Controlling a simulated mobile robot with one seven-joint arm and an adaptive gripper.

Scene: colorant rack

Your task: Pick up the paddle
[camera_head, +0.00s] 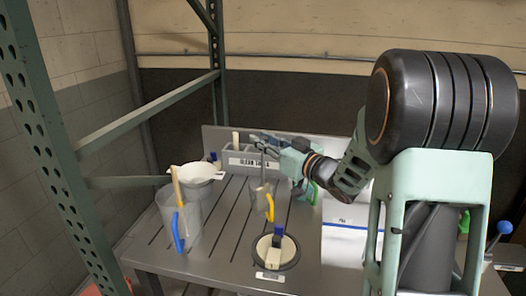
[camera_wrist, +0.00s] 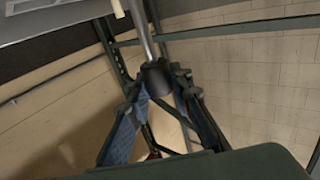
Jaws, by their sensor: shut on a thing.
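My gripper (camera_head: 268,143) is at the end of my arm, over the rack top in the head view. In the wrist view my gripper (camera_wrist: 160,80) has its two fingers closed around the dark end of the paddle (camera_wrist: 146,40), whose grey metal shaft runs to the picture's top edge. In the head view the paddle (camera_head: 263,167) shows as a thin grey shaft hanging below the fingers, toward a greyish cup (camera_head: 258,189). Its lower end is hidden or too small to tell.
A clear bucket (camera_head: 192,226) with a wooden stick (camera_head: 177,190) and blue handle stands left, by a white bowl (camera_head: 200,174). A labelled grey bin (camera_head: 246,160) is behind. A round dish (camera_head: 289,257) with a brush is in front. Green rack posts (camera_head: 52,140) stand left.

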